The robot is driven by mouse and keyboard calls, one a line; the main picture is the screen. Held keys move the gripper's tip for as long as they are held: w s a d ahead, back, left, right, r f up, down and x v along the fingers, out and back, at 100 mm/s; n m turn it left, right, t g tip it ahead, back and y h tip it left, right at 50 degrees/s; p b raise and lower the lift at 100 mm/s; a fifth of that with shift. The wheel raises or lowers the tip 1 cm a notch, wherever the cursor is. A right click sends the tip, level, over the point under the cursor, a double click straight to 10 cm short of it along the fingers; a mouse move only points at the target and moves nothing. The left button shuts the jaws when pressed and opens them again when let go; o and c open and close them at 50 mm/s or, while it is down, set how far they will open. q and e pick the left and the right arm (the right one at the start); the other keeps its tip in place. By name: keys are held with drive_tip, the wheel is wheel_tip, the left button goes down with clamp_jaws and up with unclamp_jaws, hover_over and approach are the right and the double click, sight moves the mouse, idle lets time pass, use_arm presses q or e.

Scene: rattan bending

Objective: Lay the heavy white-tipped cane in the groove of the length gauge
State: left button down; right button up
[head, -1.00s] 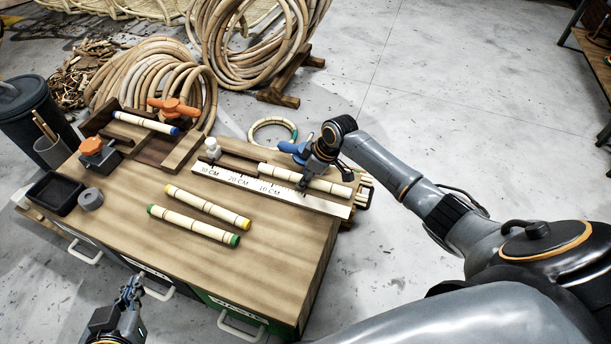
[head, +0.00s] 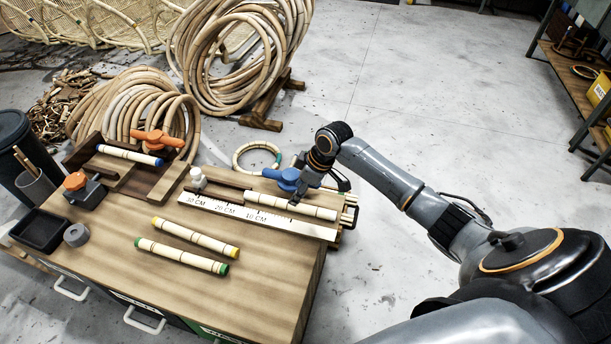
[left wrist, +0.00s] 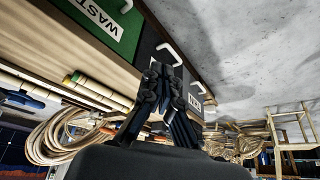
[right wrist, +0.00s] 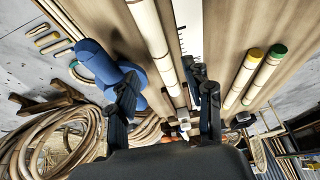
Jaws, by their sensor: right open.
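The white-tipped cane (head: 280,204), pale with dark bands, lies along the length gauge (head: 235,211), behind its white scale, at the right of the bench. My right gripper (head: 298,198) is over the cane near the blue knob (head: 287,179). In the right wrist view my right gripper (right wrist: 165,95) is open, its fingers on either side of the line of the cane (right wrist: 152,35). How deep the cane sits in the groove is hidden. My left gripper (left wrist: 165,75) shows only in the left wrist view, empty, fingertips close together, beside the bench drawers.
A yellow-tipped cane (head: 195,237) and a green-tipped cane (head: 180,256) lie on the bench front. A blue-tipped cane (head: 130,155) lies in the wooden jig at the left. Rattan coils stand behind.

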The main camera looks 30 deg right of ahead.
drive_tip(key=p+v, duration=0.1)
drive_tip(key=v, duration=0.3)
drive_tip(key=shift+m+h, duration=0.3)
drive_tip(key=shift+m, duration=0.5)
drive_tip(key=s+a+f, duration=0.1)
drive_tip(key=s+a, duration=0.3)
drive_tip(key=s, duration=0.1)
drive_tip(key=s+a+f, duration=0.2)
drive_tip(key=s+a, duration=0.2)
drive_tip(key=s, duration=0.2)
drive_tip(key=s+a+f, duration=0.2)
drive_tip(key=s+a, duration=0.1)
drive_tip(key=s, duration=0.2)
drive_tip(key=shift+s+a+f, duration=0.15)
drive_tip(key=shift+s+a, duration=0.05)
drive_tip(key=shift+a, duration=0.2)
use_arm(q)
drive_tip(key=s, duration=0.1)
drive_tip(key=s+g, duration=0.1)
drive_tip(key=shift+s+a+r, duration=0.25)
drive_tip(key=shift+s+a, duration=0.15)
use_arm(e)
drive_tip(key=s+r+m+h, duration=0.1)
drive_tip(key=s+r+m, duration=0.1)
drive_tip(key=s, duration=0.4)
drive_tip(key=s+d+r+m+h, duration=0.1)
drive_tip(key=s+r+m, duration=0.1)
drive_tip(key=s, duration=0.4)
drive_tip(key=shift+m, duration=0.4)
